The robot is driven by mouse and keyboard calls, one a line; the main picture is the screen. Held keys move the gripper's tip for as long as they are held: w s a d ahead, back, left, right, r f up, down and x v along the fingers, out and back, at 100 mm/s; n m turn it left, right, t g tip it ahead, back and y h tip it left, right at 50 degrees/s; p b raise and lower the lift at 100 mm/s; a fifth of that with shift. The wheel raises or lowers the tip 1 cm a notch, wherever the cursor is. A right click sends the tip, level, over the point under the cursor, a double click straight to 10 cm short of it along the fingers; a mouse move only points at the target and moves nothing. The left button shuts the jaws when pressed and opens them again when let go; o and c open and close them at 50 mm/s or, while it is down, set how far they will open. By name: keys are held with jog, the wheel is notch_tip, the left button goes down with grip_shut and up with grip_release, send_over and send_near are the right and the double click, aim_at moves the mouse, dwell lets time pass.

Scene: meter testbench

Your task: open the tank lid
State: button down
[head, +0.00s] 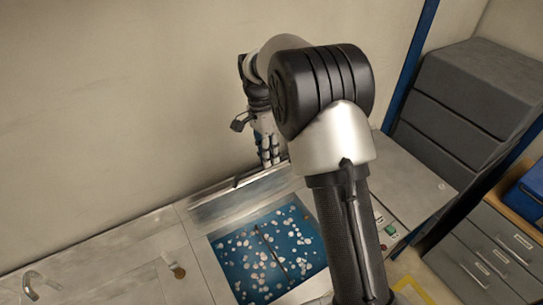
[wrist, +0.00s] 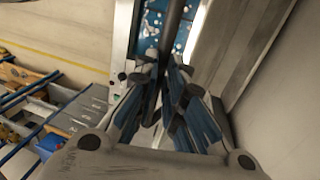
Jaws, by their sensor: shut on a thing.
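The tank (head: 228,262) is a rectangular opening in the grey bench, with blue water and many pale round floats inside. Its lid (head: 215,207) is a grey metal panel, raised along the tank's back side near the wall, so the water is uncovered. My gripper (head: 270,162) is at the lid's upper edge, partly behind my arm. In the wrist view my gripper (wrist: 168,72) is shut on a dark bar, the lid handle (wrist: 169,42), with blue water beyond. My arm hides the tank's right part in the head view.
A wall (head: 120,110) rises close behind the bench. A small tap (head: 38,283) stands at the left. A green button (head: 391,230) is right of the tank. Grey stacked boxes (head: 470,90) and a drawer cabinet (head: 490,250) stand at the right.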

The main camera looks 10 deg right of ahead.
jog(key=c, duration=2)
grip_release()
jog(key=shift+w+a+f, duration=0.15)
jog(key=shift+a+f, duration=0.1)
jog(key=shift+f, duration=0.6)
jog(key=shift+c, duration=0.2)
jog(key=o, duration=0.4)
jog(key=shift+w+a+f, duration=0.1)
jog(key=shift+w, duration=0.3)
jog(key=shift+o, duration=0.2)
notch_tip(320, 180, up, 12)
jog(key=w, duration=0.2)
jog(key=shift+a+r, duration=0.2)
jog(key=shift+a, duration=0.05)
jog(key=shift+w, duration=0.15)
